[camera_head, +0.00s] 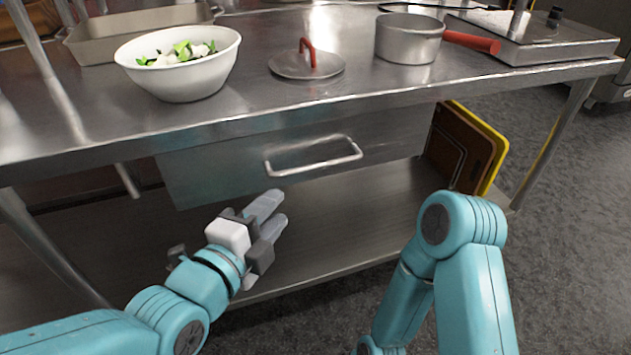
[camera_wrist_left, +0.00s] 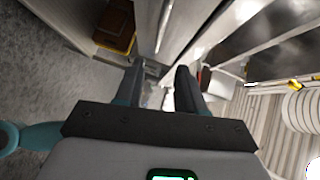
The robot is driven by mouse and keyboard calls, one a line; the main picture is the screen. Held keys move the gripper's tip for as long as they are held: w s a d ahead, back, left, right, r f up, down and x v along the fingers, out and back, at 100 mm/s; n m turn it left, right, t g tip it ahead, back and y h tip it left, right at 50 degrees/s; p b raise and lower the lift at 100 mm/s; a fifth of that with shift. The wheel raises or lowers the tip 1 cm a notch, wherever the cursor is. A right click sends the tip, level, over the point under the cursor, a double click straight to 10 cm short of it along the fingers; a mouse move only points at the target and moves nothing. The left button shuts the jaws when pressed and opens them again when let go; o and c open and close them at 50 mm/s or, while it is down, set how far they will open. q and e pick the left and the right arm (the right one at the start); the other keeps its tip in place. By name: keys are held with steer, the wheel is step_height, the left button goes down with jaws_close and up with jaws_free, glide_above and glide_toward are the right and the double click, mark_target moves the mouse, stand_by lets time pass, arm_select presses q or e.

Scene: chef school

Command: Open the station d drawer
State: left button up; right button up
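The steel drawer (camera_head: 215,168) hangs under the worktop in the head view, and its front looks shut under the table edge. Its bar handle (camera_head: 313,163) sticks out from the middle of the front. My left gripper (camera_head: 281,206) is below and slightly left of the handle, apart from it. Its two grey fingers are spread with nothing between them; the left wrist view also shows them apart (camera_wrist_left: 158,80).
On the worktop (camera_head: 330,92) stand a white bowl of vegetables (camera_head: 180,80), a lid with a red handle (camera_head: 305,65), a pot (camera_head: 408,40) and a hotplate (camera_head: 545,42). Cutting boards (camera_head: 465,148) stand right of the drawer. The lower shelf (camera_head: 345,210) is mostly bare.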

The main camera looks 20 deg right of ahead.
mark_target(316, 169)
arm_select(q)
steer(key=b+x, duration=0.1)
steer(key=x, duration=1.5)
steer(key=shift+f, duration=0.1)
jaws_close()
